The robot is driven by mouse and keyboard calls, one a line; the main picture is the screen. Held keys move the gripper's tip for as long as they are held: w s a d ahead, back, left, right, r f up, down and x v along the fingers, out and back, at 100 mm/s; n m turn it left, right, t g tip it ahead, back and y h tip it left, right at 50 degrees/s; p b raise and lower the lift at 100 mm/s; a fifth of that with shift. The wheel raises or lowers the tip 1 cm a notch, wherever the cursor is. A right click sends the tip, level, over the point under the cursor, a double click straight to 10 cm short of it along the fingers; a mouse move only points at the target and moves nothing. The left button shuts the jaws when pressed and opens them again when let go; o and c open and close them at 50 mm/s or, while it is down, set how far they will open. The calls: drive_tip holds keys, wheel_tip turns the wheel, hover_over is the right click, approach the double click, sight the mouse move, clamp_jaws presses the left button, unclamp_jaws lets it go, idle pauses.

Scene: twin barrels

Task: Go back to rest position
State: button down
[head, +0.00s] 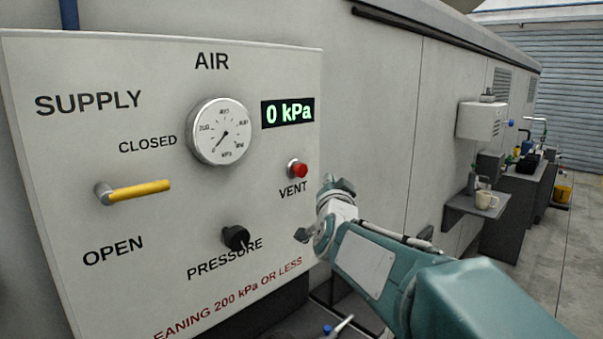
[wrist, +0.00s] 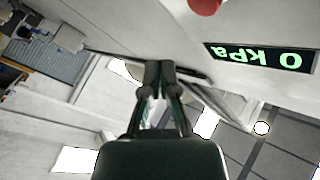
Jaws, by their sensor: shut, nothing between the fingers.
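My gripper (head: 340,185) is in front of the wall by the right edge of the air panel (head: 60,190), right of and below the red VENT button (head: 298,170). In the wrist view my gripper (wrist: 160,66) has its fingers together and empty, apart from the panel face. The panel's yellow supply lever (head: 140,190) lies roughly level, pointing right, between CLOSED and OPEN. The black PRESSURE knob (head: 236,238) is low on the panel. The round gauge (head: 220,131) has its needle at lower left, and the green display (head: 288,112) reads 0 kPa.
A grey shelf (head: 470,207) with a cream mug (head: 486,200) juts from the wall at right. A dark bench with several items stands beyond it, near a yellow bucket (head: 562,193). The floor at far right is clear. A pen-like object (head: 338,326) lies below the panel.

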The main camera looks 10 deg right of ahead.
drive_tip(key=s+f+n+g+y, duration=0.1)
drive_tip(key=s+f+n+g, duration=0.2)
drive_tip(key=s+f, duration=0.4)
drive_tip(key=s+f+n+g+y, duration=0.1)
drive_tip(key=s+f+n+g, duration=0.2)
drive_tip(key=s, duration=1.3)
drive_tip(key=s+f+n+g+y, duration=0.1)
drive_tip(key=s+f+n+g, duration=0.2)
drive_tip(key=s+f+g, duration=0.4)
drive_tip(key=s+a+f, duration=0.1)
drive_tip(key=s+f, duration=0.3)
drive_tip(key=f, duration=0.1)
drive_tip(key=shift+s+f+g, duration=0.15)
drive_tip(key=shift+s+g, duration=0.15)
drive_tip(key=shift+g, duration=0.1)
